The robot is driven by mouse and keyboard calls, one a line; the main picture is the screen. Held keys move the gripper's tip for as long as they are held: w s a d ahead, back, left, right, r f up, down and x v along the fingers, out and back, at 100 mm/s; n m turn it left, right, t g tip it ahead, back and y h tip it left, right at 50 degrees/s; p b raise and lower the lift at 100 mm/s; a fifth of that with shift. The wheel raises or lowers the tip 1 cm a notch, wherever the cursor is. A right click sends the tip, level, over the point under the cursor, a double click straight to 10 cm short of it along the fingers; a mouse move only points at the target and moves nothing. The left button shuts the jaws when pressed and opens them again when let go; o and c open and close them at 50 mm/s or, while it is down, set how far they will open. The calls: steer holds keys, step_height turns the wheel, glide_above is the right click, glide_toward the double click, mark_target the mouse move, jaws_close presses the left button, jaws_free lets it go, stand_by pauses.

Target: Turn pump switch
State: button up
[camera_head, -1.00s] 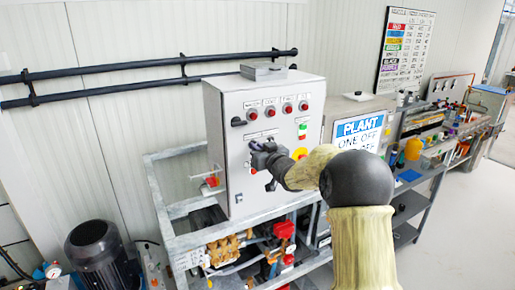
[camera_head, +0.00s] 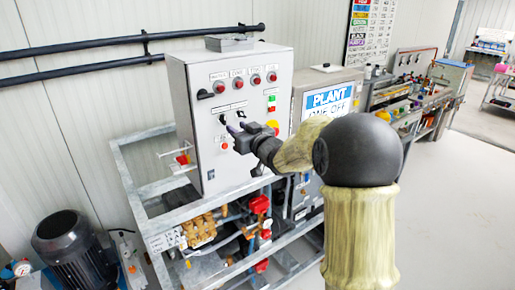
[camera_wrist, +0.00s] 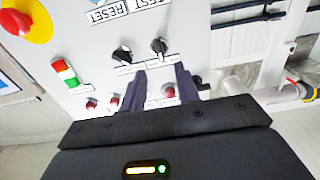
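The grey control panel (camera_head: 207,150) stands on a metal frame in the head view. It carries black rotary switches, one at the left (camera_head: 222,119) and one at its right (camera_head: 240,114). In the wrist view two black switches show, one (camera_wrist: 122,55) and another (camera_wrist: 159,47), under the TEST and RESET labels. My gripper (camera_head: 236,131) is in front of the panel, just below the switches. In the wrist view its two dark fingers (camera_wrist: 161,78) are apart with nothing between them. The second switch lies beyond the fingertips, roughly in line with the gap; contact cannot be told.
A red and yellow emergency stop (camera_wrist: 22,18) and green and red buttons (camera_wrist: 65,73) are on the panel. Small red knobs (camera_wrist: 115,101) lie near the fingers. Pumps and pipes fill the frame below; a dark motor (camera_head: 72,250) stands left. Floor is clear at right.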

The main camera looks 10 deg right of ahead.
steer(key=b+v, duration=0.2)
steer(key=v, duration=0.8)
steer(key=shift+a, duration=0.1)
steer(key=s+d+f+m+g+h, duration=0.25)
steer(key=f+h, duration=0.25)
steer(key=f, duration=0.4)
steer(key=s+f+m+g+h, duration=0.1)
steer(key=s+f+g, duration=0.4)
steer(key=s+f, duration=0.3)
steer(key=s+a+f+m+g+h, duration=0.1)
steer(key=s+f+g, duration=0.5)
steer(key=s, duration=0.9)
steer(key=shift+f, duration=0.9)
steer(key=shift+s, duration=0.1)
jaws_close()
stand_by(0.4)
